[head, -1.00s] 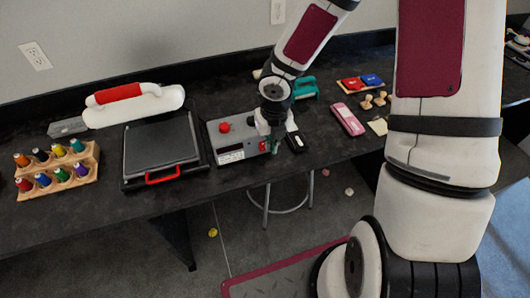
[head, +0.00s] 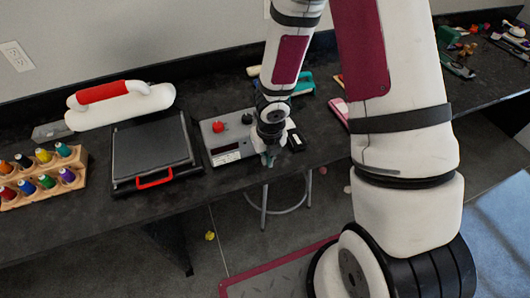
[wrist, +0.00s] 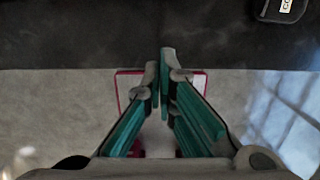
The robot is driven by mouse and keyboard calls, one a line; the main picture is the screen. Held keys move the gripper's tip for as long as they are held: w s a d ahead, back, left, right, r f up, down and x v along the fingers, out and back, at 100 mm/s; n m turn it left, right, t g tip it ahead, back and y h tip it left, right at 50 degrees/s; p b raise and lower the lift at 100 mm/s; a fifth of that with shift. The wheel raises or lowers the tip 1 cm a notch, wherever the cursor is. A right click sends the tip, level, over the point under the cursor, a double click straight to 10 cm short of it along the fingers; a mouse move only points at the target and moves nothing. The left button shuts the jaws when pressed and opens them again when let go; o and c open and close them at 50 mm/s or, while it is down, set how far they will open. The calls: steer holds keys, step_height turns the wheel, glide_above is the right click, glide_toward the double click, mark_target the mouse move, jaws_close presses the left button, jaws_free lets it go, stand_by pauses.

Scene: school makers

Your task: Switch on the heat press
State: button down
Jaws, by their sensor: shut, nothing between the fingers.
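The heat press has a dark flat plate (head: 152,148) with a red front handle (head: 155,180). A white upper part (head: 120,108) with a red grip lies behind it. A grey control box (head: 226,143) beside the plate carries a red knob (head: 218,127), a black knob (head: 247,119) and a dark display; my arm covers its right end. My gripper (head: 268,160) is at the box's right front corner, near the table's front edge; contact cannot be told. In the wrist view its teal fingers (wrist: 162,62) are shut and empty, pointing toward the table edge.
A wooden rack (head: 42,178) of coloured spools stands at the left. A small black block (head: 296,142) sits right of the box. A teal tool (head: 303,85) and a pink item (head: 339,112) lie behind. A stool (head: 284,205) stands below the table.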

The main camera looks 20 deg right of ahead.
steer(key=shift+w+f+b, duration=0.2)
steer(key=shift+f+b, duration=0.75)
steer(key=shift+b, duration=0.25)
steer(key=shift+w+r+p, duration=0.15)
steer(key=shift+w+p, duration=0.45)
steer(key=shift+p, duration=0.35)
steer(key=shift+w+f, duration=0.25)
steer(key=shift+w, duration=1)
steer(key=shift+w+f, duration=0.4)
steer(key=shift+w, duration=0.05)
steer(key=shift+s+r, duration=0.1)
steer(key=shift+r+p, duration=0.8)
steer(key=shift+r, duration=0.05)
